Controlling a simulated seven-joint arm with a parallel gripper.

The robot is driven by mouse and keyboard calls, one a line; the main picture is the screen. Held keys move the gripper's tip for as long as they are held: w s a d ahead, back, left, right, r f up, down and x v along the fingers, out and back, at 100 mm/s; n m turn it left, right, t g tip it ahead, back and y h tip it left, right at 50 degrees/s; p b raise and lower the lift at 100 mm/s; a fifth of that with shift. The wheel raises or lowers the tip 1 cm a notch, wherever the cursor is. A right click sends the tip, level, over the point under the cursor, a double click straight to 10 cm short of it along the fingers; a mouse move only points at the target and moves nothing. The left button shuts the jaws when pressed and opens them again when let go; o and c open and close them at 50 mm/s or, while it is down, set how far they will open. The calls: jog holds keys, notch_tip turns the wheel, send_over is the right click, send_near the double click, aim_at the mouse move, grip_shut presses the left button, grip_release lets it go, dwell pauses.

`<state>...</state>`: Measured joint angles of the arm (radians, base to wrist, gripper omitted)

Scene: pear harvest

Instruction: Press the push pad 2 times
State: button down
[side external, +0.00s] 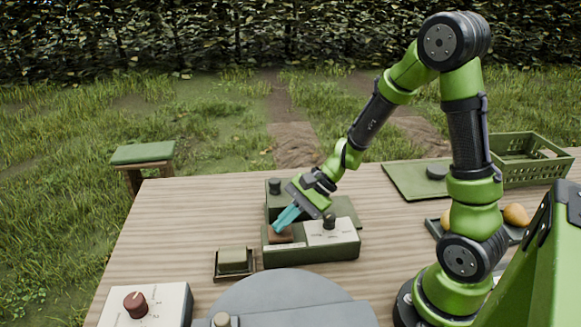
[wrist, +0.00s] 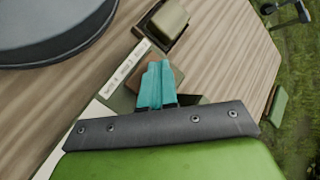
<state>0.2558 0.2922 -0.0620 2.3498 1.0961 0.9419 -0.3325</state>
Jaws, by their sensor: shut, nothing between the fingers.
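The push pad appears to be the brown square pad (side external: 281,237) on the left end of a green control box (side external: 310,253). My gripper (side external: 277,230) reaches down to it from the upper right, with its teal fingers shut and empty. The fingertips are right at the pad; I cannot tell whether they touch it or how far it is pressed. In the wrist view the teal fingers (wrist: 156,68) cover most of the pad, and only a brown edge (wrist: 178,74) shows beside them.
A black knob (side external: 329,221) stands on the same box. Behind is another green box with a dark knob (side external: 275,186). A small framed block (side external: 233,256) sits to the left. A grey round plate (side external: 285,296), a red-knob box (side external: 137,303) and a green crate (side external: 540,170) are nearby.

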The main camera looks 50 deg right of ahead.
aim_at(286, 231)
jog(key=shift+r, duration=1)
jog(key=shift+r, duration=0.1)
jog(key=shift+r, duration=2.4)
jog(key=shift+s+d+f, duration=0.1)
jog(key=shift+s+f, duration=0.05)
jog(key=s+r+n+t+h, duration=0.2)
jog(key=s+r+n+h, duration=0.3)
jog(key=s+r+n, duration=0.5)
jog(key=shift+s+n+h, duration=0.4)
jog(key=shift+s+n, duration=0.35)
jog(key=shift+n, duration=0.05)
